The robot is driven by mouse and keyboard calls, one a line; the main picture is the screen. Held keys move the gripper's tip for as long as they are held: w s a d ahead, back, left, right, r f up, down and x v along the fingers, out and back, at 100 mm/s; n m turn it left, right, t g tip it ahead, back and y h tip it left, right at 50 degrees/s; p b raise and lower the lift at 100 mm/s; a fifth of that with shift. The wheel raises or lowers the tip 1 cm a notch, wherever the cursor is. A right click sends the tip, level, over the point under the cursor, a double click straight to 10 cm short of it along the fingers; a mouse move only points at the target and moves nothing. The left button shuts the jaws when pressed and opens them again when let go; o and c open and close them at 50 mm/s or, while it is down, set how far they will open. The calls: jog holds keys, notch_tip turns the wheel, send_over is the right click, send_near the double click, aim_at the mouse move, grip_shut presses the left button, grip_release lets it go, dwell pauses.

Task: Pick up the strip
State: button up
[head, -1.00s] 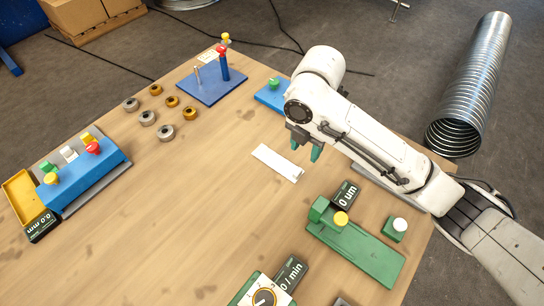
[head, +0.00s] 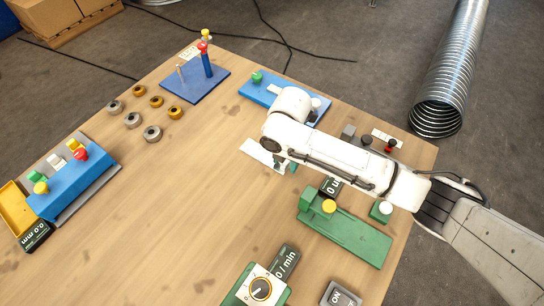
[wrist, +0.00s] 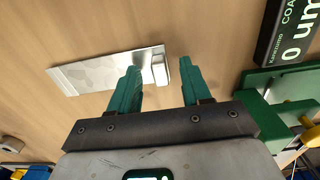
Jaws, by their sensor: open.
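The strip (wrist: 105,72) is a thin, pale metallic plate with a small raised block at one end. It lies flat on the wooden table. In the head view the strip (head: 259,151) is partly hidden by my arm. My gripper (wrist: 155,82) has two green fingers, spread apart and empty. In the wrist view the left finger is close to the strip's block end, and the other finger stands off to the right over bare wood. In the head view my gripper (head: 286,166) is mostly hidden under my arm. I cannot tell its height above the table.
A green fixture with a yellow knob (head: 345,228) and a black display (head: 331,187) stand just right of the strip. A blue board (head: 262,92) lies behind it. Several rings (head: 152,133) and a blue block (head: 72,182) are on the left. The table's middle is clear.

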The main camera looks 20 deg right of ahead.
grip_shut()
dwell(0.4)
jog(key=shift+r, duration=0.15)
